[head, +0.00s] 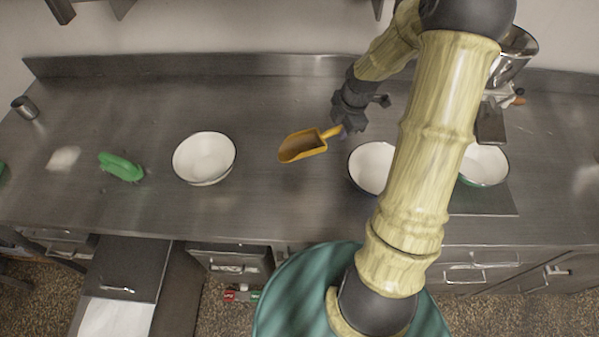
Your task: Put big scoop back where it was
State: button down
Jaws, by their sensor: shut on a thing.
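The big scoop (301,147) is yellow-orange with a wide scoop end and a short handle. It shows in the middle of the head view, between two white bowls. My gripper (343,130) is shut on the handle's right end, with the scoop end pointing left. The scoop appears at or just above the steel counter; I cannot tell whether it touches. The fingertips are small and partly hidden by the gripper body.
A white bowl (204,158) stands left of the scoop, another bowl (369,167) to the right, partly behind my arm. A third bowl (484,165) is farther right. A green object (121,167) and a metal cup (25,107) are at left. The counter (270,215) front is clear.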

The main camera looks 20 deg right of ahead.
jog(key=x, duration=0.3)
jog(key=s+x, duration=0.1)
jog(key=x, duration=0.1)
jog(key=shift+d+f+p, duration=0.2)
jog(key=shift+f+p, duration=0.2)
jog(key=shift+f, duration=0.05)
jog(key=shift+s+p+x, duration=0.2)
jog(key=shift+p+x, duration=0.05)
jog(key=shift+x, duration=0.8)
jog(key=shift+s+p+x, duration=0.2)
jog(key=shift+x, duration=0.8)
jog(key=shift+d+f, duration=0.1)
jog(key=shift+d, duration=0.05)
jog(key=c, duration=1.3)
grip_release()
jog(key=shift+f, duration=0.1)
